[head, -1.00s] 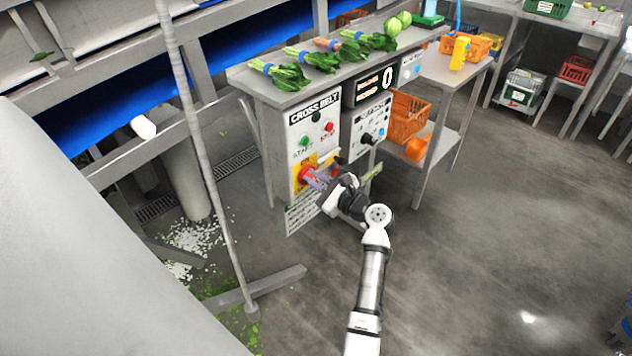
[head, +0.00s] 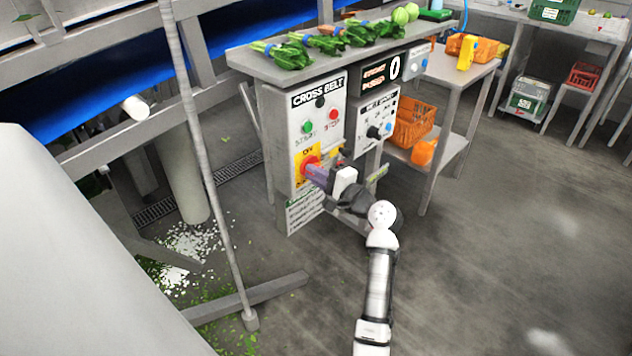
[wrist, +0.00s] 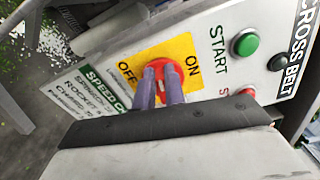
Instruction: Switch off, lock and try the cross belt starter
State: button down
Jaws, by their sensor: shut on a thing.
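The cross belt starter (head: 325,143) is a pale panel with a green start button (head: 307,127), a red stop button (head: 334,115) and a black round fitting above them. Below sits a red rotary switch (head: 311,161) on a yellow plate (head: 299,156). My gripper (head: 314,172) is at the switch. In the wrist view its two purple fingers (wrist: 161,88) are shut on the red knob (wrist: 166,66), one on each side. The plate (wrist: 125,66) reads ON and OFF. The fingers partly hide the knob, so I cannot tell its setting. I see no lock.
Another panel with a black knob (head: 373,132) stands just right of the starter. Bunched greens (head: 285,54) lie on the top shelf (head: 262,67). An orange crate (head: 412,124) is on a side table. A post (head: 213,175) stands at left; floor at right is clear.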

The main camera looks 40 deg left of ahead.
jog(key=shift+f+n+b, duration=0.25)
jog(key=shift+n+b, duration=0.55)
jog(key=shift+n, duration=0.2)
jog(key=c, duration=1.5)
grip_release()
jog(key=shift+d, duration=0.1)
jog(key=d, duration=0.4)
jog(key=d+b, duration=0.1)
jog(key=d, duration=0.4)
jog(key=s+d, duration=0.1)
jog(key=d, duration=0.3)
jog(key=shift+d, duration=0.35)
jog(key=shift+a+r, duration=0.1)
jog(key=shift+r, duration=0.05)
